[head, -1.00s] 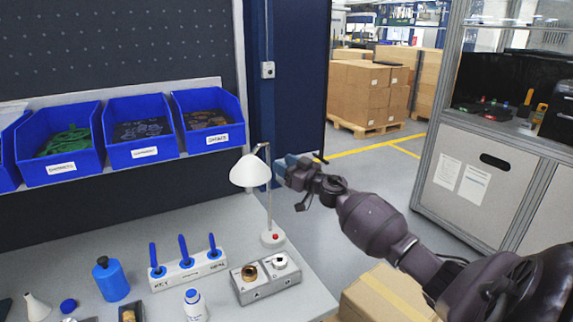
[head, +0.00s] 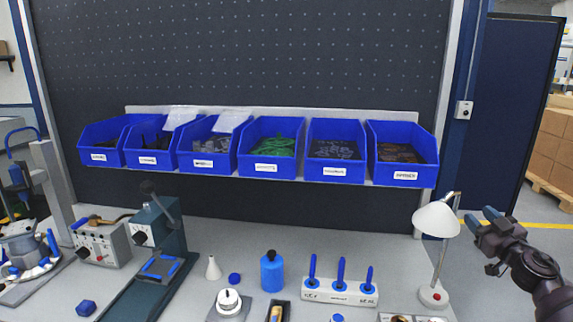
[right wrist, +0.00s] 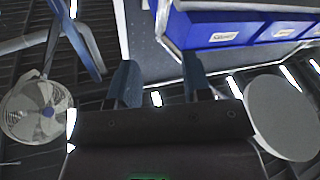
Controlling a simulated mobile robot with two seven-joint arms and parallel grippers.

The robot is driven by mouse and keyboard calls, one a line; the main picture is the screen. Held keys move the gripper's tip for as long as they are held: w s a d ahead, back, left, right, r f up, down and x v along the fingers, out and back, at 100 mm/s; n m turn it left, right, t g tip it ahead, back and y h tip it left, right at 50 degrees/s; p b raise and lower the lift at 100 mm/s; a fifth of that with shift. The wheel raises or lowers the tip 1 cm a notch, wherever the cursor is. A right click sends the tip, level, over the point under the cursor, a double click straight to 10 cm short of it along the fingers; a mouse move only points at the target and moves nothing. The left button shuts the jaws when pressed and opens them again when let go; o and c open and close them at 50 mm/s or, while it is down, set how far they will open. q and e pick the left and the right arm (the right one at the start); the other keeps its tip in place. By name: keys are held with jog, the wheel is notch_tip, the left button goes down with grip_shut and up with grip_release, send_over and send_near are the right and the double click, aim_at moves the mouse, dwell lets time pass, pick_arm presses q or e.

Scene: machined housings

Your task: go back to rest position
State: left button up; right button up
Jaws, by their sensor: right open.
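My right gripper (head: 482,222) is at the right side of the head view, raised just right of the white lamp (head: 437,219). Its two fingers stand apart with nothing between them. In the right wrist view the gripper (right wrist: 160,82) also shows open and empty, and a pale round shape, seemingly the lamp shade (right wrist: 282,117), lies to its right. My left gripper is not in the head view.
Several blue bins (head: 272,148) hang on a rail above the workbench (head: 400,262). On the bench are a blue bottle (head: 272,271), a white rack with blue-handled tools (head: 339,292), a lever press (head: 157,250) and a grey control box (head: 102,243). Stacked cartons (head: 553,150) stand beyond.

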jog(key=s+a+f+g+h+b, duration=0.1)
jog(key=s+a+f+g, duration=0.1)
jog(key=s+a+f, duration=0.75)
jog(key=s+a+f+g+h+b, duration=0.15)
jog(key=s+a+f, duration=0.25)
jog(key=a+f, duration=0.55)
jog(key=s+a+f+m+g, duration=0.1)
jog(key=s+a+f+g, duration=0.1)
jog(key=s+f, duration=0.6)
jog(key=s+a+f+m+g, duration=0.2)
jog(key=s+a+f+g, duration=0.1)
jog(key=s+f, duration=0.5)
jog(key=s+a+y, duration=0.1)
jog(key=s, duration=0.2)
jog(key=shift+s+m, duration=0.25)
jog(key=shift+m, duration=0.05)
